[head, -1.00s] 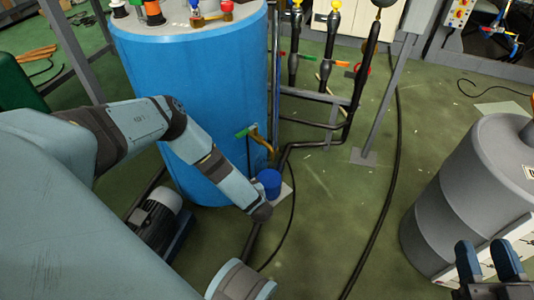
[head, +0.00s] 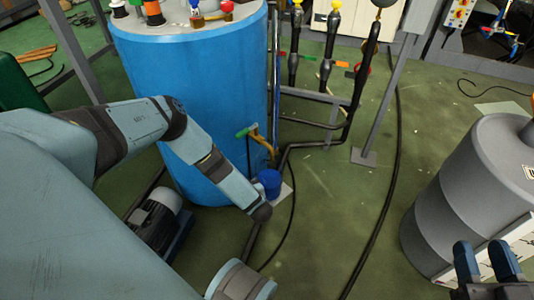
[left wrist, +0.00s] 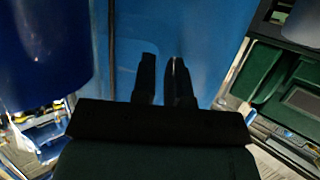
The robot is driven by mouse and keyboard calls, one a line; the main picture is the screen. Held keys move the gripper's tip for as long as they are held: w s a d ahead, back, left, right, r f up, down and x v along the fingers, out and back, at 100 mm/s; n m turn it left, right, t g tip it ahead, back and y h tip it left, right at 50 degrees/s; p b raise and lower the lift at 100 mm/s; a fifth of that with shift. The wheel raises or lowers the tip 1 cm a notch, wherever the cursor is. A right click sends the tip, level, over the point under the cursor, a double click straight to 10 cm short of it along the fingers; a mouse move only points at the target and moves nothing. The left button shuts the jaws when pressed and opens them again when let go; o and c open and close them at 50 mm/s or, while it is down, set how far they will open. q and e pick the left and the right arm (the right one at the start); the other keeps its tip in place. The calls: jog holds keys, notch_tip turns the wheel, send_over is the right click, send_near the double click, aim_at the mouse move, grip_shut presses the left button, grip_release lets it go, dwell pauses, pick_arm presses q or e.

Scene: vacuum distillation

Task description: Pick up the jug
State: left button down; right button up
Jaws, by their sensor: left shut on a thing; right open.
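The blue jug (head: 269,183) is a small dark blue vessel in the head view, low beside the large blue tank (head: 200,90). My left arm reaches down to it, and the arm's end covers its lower part. The left gripper (left wrist: 165,62) shows in the left wrist view with its dark fingers close together in front of a blue surface. It is shut on the jug, though the exact grip point is too dark to see. My right gripper (head: 484,258) is open and empty at the bottom right of the head view.
A grey drum (head: 440,210) stands on the right, near my right gripper. Pipes and a grey post (head: 385,90) stand behind the jug. A motor (head: 152,215) lies left of it.

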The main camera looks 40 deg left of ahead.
pick_arm(q)
jog(key=shift+d+r, duration=0.1)
jog(key=shift+r, duration=0.05)
pick_arm(e)
jog(key=shift+r, duration=0.3)
dwell(0.4)
